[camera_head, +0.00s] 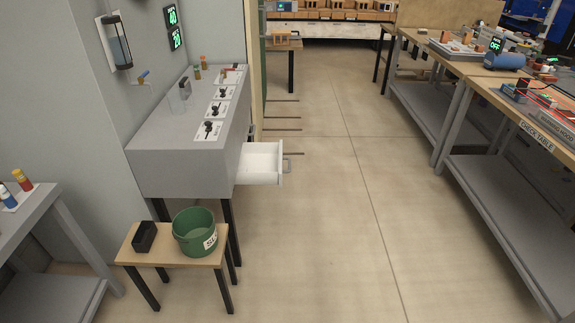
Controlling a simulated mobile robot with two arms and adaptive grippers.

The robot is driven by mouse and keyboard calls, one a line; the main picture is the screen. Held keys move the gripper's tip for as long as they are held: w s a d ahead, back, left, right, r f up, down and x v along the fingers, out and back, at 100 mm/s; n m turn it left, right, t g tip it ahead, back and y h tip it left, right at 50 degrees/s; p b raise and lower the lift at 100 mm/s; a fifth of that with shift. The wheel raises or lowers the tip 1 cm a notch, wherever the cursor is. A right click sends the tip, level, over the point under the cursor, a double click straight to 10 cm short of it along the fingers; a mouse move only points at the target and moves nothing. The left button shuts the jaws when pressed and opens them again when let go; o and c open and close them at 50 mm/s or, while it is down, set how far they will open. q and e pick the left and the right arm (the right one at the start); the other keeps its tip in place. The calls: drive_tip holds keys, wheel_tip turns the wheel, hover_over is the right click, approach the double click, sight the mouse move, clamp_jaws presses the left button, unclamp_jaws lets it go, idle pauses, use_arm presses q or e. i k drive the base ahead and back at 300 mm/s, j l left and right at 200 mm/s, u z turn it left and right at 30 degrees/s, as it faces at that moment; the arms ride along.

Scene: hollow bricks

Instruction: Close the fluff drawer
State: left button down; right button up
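A white drawer (260,163) is pulled out from the right side of the grey cabinet (180,172) at the left. A small handle (287,164) is on the drawer's outer end. The visible part of the drawer looks empty; its inner end is hidden in the cabinet. I cannot read a fluff label on it. Neither of my grippers shows in the head view.
A low wooden stool (172,258) with a green bucket (195,232) and a black box (144,237) stands in front of the cabinet. Workbenches, one marked check table (536,134), line the right. The floor (325,190) between is clear.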

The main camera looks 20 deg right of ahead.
sight(264, 161)
drive_tip(key=l, duration=0.8)
drive_tip(key=i+l, duration=0.15)
drive_tip(key=l, duration=0.7)
drive_tip(key=i+l+u, duration=0.1)
drive_tip(key=i, duration=0.25)
drive_tip(key=i+l+u, duration=0.15)
drive_tip(key=i, duration=0.25)
drive_tip(key=i+l+u, duration=0.1)
drive_tip(key=i, duration=0.25)
